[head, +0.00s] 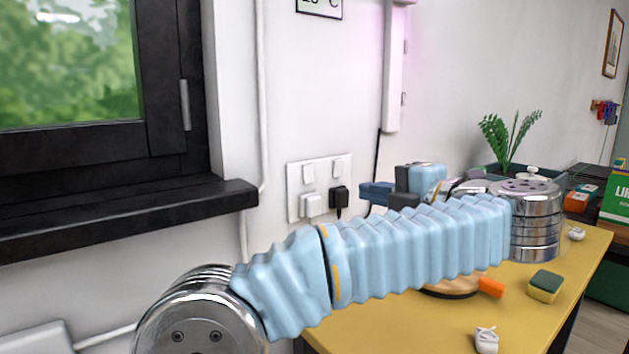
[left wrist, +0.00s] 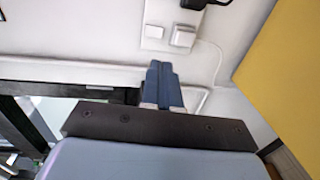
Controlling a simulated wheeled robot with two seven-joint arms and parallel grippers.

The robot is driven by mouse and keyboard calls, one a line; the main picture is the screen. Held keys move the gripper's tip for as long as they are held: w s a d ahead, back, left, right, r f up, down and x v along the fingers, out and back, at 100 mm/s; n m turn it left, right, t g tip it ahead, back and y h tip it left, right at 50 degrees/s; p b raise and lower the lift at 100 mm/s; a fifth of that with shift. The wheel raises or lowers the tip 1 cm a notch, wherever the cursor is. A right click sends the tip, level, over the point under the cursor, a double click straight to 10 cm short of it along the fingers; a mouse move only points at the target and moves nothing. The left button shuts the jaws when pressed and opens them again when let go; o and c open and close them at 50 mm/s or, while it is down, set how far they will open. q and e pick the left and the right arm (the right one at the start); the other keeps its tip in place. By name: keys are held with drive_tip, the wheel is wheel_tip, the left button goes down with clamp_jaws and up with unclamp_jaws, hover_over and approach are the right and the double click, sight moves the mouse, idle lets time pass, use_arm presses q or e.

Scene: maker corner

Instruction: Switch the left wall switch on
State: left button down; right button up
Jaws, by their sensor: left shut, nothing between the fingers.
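The left wall switch (head: 308,173) is a white rocker on the pale wall plate (head: 324,178), above a white plug. It also shows in the left wrist view (left wrist: 152,32); I cannot tell which way it is tipped. The right switch (head: 338,167) sits above a black plug. My left gripper (head: 376,193) is shut and empty, to the right of the plate in the head view. My right gripper is out of view.
The white plug (head: 311,205) and black plug (head: 338,197) stick out below the switches. A black window sill (head: 130,216) juts out at the left. The yellow table (head: 400,332) holds a sponge (head: 545,286) and small items. A plant (head: 508,140) stands behind.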

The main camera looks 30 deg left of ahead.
sight(310, 180)
use_arm(q)
drive_tip(key=shift+a, duration=0.1)
drive_tip(key=p+x, duration=0.1)
drive_tip(key=x, duration=1.2)
drive_tip(key=shift+w+a, duration=0.1)
drive_tip(key=shift+a, duration=0.25)
